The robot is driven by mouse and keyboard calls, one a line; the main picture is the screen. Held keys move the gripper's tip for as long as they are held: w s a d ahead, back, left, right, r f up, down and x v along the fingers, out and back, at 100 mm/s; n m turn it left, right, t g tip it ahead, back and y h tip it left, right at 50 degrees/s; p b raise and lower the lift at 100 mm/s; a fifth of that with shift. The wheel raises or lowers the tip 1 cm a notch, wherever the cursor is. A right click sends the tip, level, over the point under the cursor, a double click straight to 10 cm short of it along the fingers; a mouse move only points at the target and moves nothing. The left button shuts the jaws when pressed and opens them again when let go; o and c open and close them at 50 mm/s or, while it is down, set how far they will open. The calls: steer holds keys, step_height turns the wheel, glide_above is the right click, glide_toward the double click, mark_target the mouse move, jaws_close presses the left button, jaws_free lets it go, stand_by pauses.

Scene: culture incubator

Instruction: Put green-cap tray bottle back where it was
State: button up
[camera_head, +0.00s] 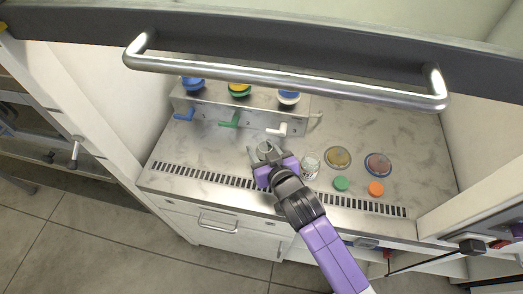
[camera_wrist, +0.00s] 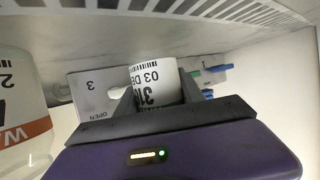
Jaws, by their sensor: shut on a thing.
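My gripper (camera_head: 268,160) is over the front-middle of the metal worktop, shut on a small bottle (camera_head: 265,147). The bottle's pale round top appears uncapped. In the wrist view, my gripper (camera_wrist: 157,100) holds the bottle (camera_wrist: 155,75) between its fingers, and its white label with black print shows. Whether its base touches the worktop is hard to tell. A loose green cap (camera_head: 341,184) lies on the worktop to the right, next to a loose orange cap (camera_head: 376,188). A second clear bottle (camera_head: 309,166) stands just right of my gripper. It also shows large at the left of the wrist view (camera_wrist: 20,120).
A metal dispenser block (camera_head: 250,113) with blue, green and white knobs and levers stands at the back. Two round dishes (camera_head: 338,157) (camera_head: 378,164) lie right of the second bottle. A long bar handle (camera_head: 285,78) crosses above. The worktop's left side (camera_head: 185,150) is clear.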

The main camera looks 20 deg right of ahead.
steer(key=shift+f, duration=0.65)
steer(key=shift+f, duration=0.2)
steer(key=o, duration=1.5)
steer(key=shift+r, duration=0.1)
steer(key=shift+c, duration=0.2)
steer(key=shift+r, duration=0.15)
steer(key=b+v, duration=0.1)
steer(key=v, duration=1.1)
